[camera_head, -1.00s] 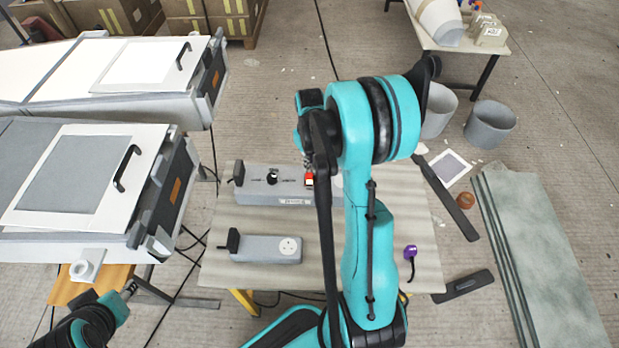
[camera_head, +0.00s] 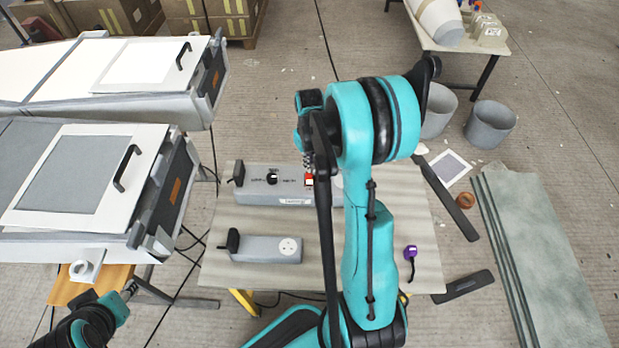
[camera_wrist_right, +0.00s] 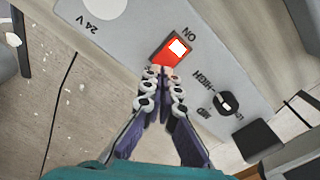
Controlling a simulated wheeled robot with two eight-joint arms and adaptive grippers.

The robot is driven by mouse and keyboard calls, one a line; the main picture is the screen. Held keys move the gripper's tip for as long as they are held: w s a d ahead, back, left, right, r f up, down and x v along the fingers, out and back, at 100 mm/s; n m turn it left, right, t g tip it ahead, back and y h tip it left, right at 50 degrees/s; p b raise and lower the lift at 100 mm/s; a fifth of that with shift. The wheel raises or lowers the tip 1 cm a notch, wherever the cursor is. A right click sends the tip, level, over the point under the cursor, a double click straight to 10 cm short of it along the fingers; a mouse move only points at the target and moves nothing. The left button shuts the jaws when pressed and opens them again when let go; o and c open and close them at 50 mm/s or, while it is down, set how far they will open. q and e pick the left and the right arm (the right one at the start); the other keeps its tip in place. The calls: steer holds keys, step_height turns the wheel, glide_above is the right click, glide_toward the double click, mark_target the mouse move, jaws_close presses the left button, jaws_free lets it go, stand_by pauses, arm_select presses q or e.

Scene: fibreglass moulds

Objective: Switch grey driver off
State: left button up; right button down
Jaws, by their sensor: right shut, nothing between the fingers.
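The grey driver (camera_head: 262,196) is a long grey box at the back of the work table. It carries a black dial (camera_head: 272,176) and a red rocker switch (camera_head: 309,182) near its right end. In the right wrist view, the switch (camera_wrist_right: 171,50) has a bright white patch beside the word ON. My right gripper (camera_wrist_right: 161,72) is shut and empty, its fingertips at the edge of the switch opposite ON; contact is unclear. In the head view, my right arm covers the driver's right end. Only a small part of my left gripper (camera_head: 130,289) shows at lower left.
A second grey box (camera_head: 262,248) with a round socket stands in front on the table (camera_head: 225,275). A purple-topped item (camera_head: 410,252) lies at right. White-topped moulds (camera_head: 120,150) stand at left. Buckets (camera_head: 490,125) stand beyond the table.

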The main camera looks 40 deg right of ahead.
steer(key=shift+f+b, duration=0.85)
steer(key=shift+f, duration=0.2)
steer(key=shift+r, duration=0.15)
stand_by(0.3)
steer(key=shift+r+p, duration=2.6)
steer(key=shift+r, duration=0.85)
